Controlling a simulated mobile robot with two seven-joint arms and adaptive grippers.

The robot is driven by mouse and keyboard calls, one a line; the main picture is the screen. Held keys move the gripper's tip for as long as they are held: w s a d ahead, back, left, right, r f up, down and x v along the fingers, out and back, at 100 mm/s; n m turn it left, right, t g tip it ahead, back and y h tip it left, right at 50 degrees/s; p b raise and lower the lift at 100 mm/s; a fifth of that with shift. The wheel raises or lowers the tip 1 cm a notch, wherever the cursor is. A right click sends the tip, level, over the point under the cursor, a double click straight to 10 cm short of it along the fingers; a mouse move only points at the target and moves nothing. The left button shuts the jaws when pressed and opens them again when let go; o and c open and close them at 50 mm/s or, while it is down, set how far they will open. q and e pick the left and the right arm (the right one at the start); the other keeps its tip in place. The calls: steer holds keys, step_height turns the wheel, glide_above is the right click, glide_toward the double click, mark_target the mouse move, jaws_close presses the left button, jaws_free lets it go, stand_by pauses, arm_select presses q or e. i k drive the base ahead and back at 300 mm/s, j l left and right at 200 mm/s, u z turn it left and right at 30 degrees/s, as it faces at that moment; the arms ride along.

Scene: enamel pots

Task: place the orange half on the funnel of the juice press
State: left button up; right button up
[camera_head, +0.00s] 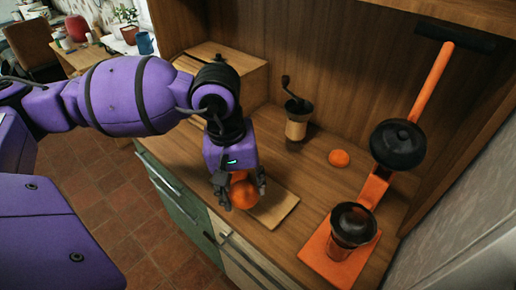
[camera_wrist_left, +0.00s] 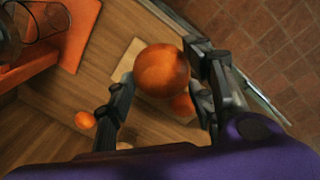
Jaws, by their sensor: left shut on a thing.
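My left gripper (camera_head: 243,192) is shut on an orange half (camera_head: 245,197), held above the cutting board on the counter. In the left wrist view, the rounded orange half (camera_wrist_left: 162,70) sits between the fingers (camera_wrist_left: 160,82). A second orange piece (camera_wrist_left: 183,105) shows partly hidden behind it. Another orange piece (camera_head: 339,158) lies on the counter. The juice press has an orange base (camera_head: 325,258), a dark funnel (camera_head: 353,222) low at the front, a black dome (camera_head: 397,146) above and a raised lever (camera_head: 432,80). The held half is left of the funnel, apart from it. My right gripper is not in view.
The wooden cutting board (camera_head: 274,212) lies near the counter's front edge. A coffee grinder (camera_head: 297,122) stands behind, with a wooden box (camera_head: 225,75) at the back left. The counter between board and press is clear. A wall closes the right side.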

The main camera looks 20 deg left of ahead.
mark_target(353, 224)
steer(key=k+z, duration=0.15)
steer(key=k, duration=0.45)
steer(key=k+l+z, duration=0.1)
steer(key=k, duration=0.55)
steer(key=z, duration=1.4)
steer(key=j, duration=1)
steer(key=i+j, duration=0.1)
steer(key=j, duration=0.15)
steer(key=i+j, duration=0.1)
steer(key=j, duration=0.15)
steer(key=i, duration=0.2)
steer(key=z, duration=0.05)
